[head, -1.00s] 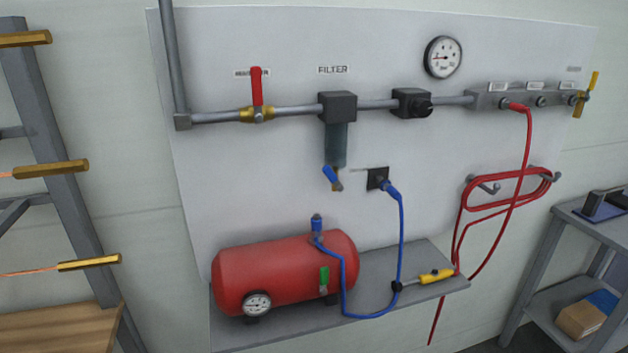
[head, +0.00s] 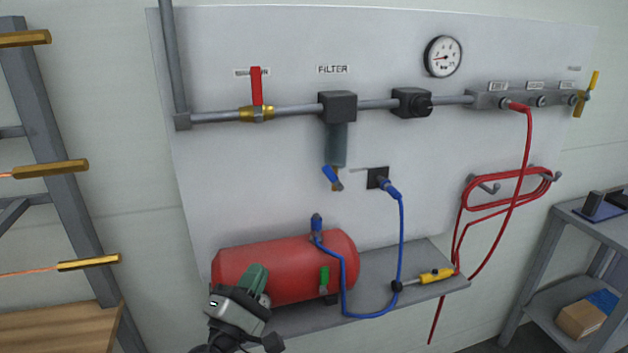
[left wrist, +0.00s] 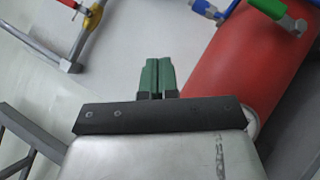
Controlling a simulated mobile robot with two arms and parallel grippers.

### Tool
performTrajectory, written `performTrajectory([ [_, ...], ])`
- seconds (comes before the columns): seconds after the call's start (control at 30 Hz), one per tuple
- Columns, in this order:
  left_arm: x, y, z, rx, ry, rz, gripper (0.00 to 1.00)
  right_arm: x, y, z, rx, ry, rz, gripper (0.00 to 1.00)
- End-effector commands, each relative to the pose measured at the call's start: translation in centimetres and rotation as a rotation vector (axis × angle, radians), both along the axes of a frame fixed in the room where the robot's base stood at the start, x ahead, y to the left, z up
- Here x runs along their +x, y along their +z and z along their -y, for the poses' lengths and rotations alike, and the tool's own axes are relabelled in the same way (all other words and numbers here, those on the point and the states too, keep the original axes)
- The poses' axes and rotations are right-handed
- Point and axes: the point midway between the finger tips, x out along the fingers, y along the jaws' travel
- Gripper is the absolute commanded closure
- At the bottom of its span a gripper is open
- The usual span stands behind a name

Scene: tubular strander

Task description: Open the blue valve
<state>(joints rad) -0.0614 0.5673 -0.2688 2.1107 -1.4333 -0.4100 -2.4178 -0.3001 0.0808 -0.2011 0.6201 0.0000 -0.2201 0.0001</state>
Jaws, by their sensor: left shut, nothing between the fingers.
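The blue valve handle (head: 331,177) sits at the bottom of the filter bowl (head: 336,145) on the wall panel, slanting down to the right. My left gripper (head: 262,275) is in the head view, low and left of the valve, in front of the red tank (head: 335,262). Its green fingers are shut with nothing between them, and they also show in the left wrist view (left wrist: 158,62). My right gripper is not in view.
A blue fitting (head: 317,226) stands on the tank, and a blue hose (head: 401,235) runs to the panel socket (head: 377,178). A green handle (head: 324,278) is on the tank's front. A red-handled valve (head: 256,90) is on the pipe. The shelf (head: 430,262) juts out below.

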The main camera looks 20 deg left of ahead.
Motion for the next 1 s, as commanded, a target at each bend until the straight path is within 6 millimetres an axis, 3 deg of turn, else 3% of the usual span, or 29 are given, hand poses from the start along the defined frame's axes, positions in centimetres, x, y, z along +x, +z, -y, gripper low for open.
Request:
performTrajectory([
  [0.27, 3.1, 1.8, 0.3, 0.014, 0.003, 0.007, 1.0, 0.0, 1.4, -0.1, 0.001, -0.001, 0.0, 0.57],
  [0.63, 10.6, 5.0, 1.1, 0.009, 0.003, 0.006, 1.0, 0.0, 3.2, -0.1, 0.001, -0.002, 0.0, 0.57],
  [1.0, 17.9, 7.8, 1.8, 0.007, 0.002, 0.005, 1.0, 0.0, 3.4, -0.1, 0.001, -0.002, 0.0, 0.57],
])
